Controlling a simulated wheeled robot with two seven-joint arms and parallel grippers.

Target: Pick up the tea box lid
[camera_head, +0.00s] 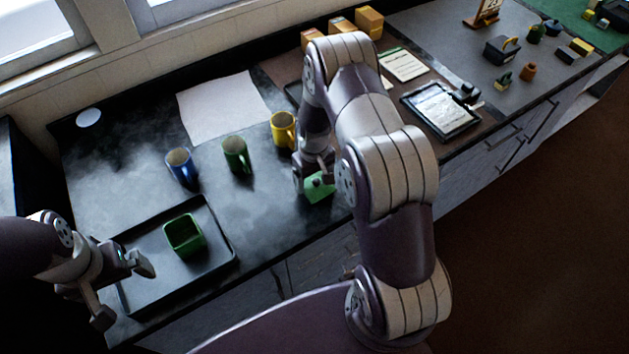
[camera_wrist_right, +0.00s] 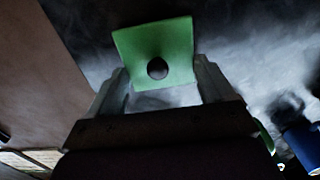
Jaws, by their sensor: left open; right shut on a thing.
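The tea box lid is a green square plate with a dark round knob; it shows below my right gripper in the head view (camera_head: 319,193) and in the wrist view (camera_wrist_right: 178,45). My right gripper (camera_head: 313,178) is shut on the lid, with a finger at either side of it in the wrist view (camera_wrist_right: 165,85). I cannot tell whether the lid touches the counter. The green tea box (camera_head: 184,250) stands open on a black tray (camera_head: 222,222). My left gripper (camera_head: 125,288) is open and empty by the tray's left side.
Blue (camera_head: 181,168), green (camera_head: 236,156) and yellow (camera_head: 283,131) mugs stand behind the tray and lid. A pale sheet (camera_head: 222,105) lies behind them. A tablet-like black frame (camera_head: 440,110) lies to the right. The counter between tray and lid is clear.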

